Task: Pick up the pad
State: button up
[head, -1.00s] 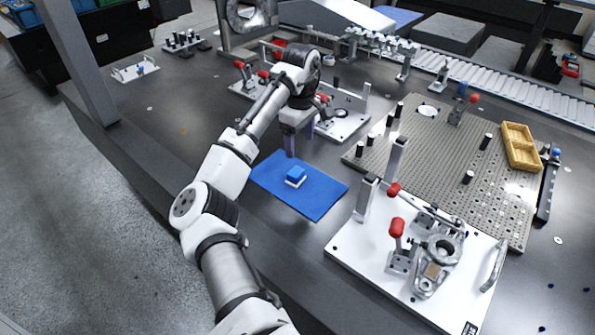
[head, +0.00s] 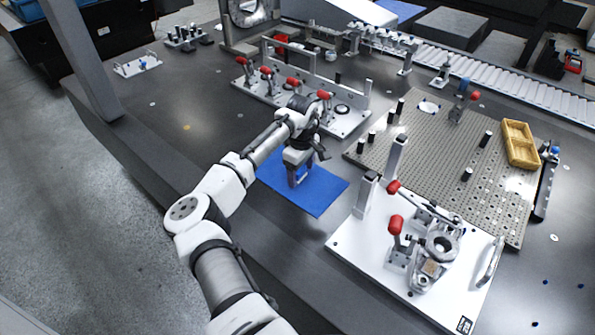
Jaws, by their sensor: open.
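The small blue pad (head: 302,174) with a white underside rests on a flat blue mat (head: 325,195) on the dark table. My gripper (head: 300,180) points down over the pad, low above the mat. Its fingers are open, and a bit of the pad's blue shows between them. Most of the pad is hidden by my gripper, and I cannot tell whether the fingers touch it.
A white fixture plate with red-handled clamps (head: 350,240) stands right of the mat. Behind it is a perforated plate (head: 430,160) with black pins and a yellow tray (head: 520,145). Another clamp fixture (head: 345,125) stands behind my gripper.

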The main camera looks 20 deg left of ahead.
aim_at(301, 169)
jog(key=c, duration=1.1)
jog(key=shift+r, duration=0.1)
notch_tip(301, 169, up, 20)
jog(key=shift+f+b, duration=0.1)
jog(key=shift+b, duration=0.7)
